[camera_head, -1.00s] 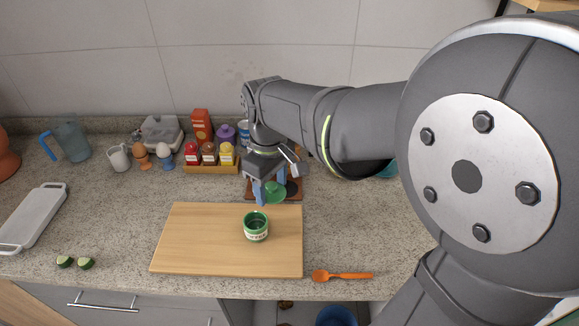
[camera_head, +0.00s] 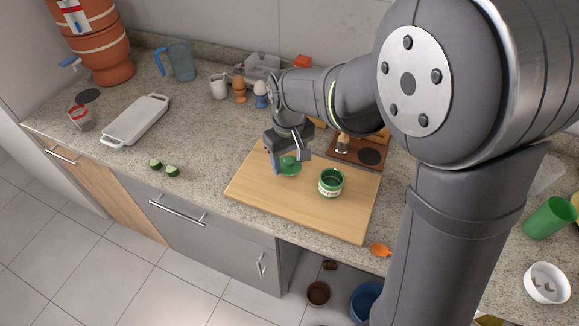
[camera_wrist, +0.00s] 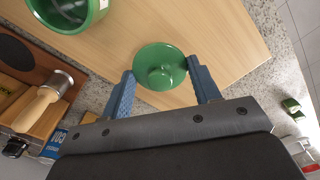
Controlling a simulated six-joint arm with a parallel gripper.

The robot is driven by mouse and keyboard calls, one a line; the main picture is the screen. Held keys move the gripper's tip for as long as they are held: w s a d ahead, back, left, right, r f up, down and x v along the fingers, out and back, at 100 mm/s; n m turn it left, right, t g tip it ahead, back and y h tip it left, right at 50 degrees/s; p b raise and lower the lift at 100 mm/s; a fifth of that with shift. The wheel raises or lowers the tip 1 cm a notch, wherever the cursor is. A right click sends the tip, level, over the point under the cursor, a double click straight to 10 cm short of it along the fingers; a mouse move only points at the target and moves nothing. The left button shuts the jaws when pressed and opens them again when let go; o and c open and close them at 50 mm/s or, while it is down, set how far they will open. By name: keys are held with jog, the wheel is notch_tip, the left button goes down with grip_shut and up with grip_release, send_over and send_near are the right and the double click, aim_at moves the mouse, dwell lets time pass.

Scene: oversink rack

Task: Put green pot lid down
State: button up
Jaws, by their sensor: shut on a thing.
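The green pot lid (camera_head: 290,167) is round with a small knob on top. My gripper (camera_head: 289,162) is shut on it, with a blue finger at either side of the rim. The lid also shows in the wrist view (camera_wrist: 160,66), knob towards the camera, between my fingertips (camera_wrist: 163,80). It is over the far-left part of the wooden cutting board (camera_head: 260,192); I cannot tell whether it touches the board. The green pot (camera_head: 331,182), open-topped with a pale band, stands on the board to the right of the lid. It is partly cut off in the wrist view (camera_wrist: 66,12).
Behind the board is a brown wooden stand (camera_head: 345,153) with a dark disc. Cut green pieces (camera_head: 172,171) lie left of the board. The board's front-left part is clear.

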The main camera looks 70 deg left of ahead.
aim_at(289, 168)
jog(key=shift+f, duration=1.75)
jog(key=shift+f, duration=0.15)
jog(key=o, duration=1)
notch_tip(289, 168, up, 12)
jog(key=shift+r, duration=0.15)
notch_tip(289, 168, down, 12)
jog(key=shift+r, duration=1.75)
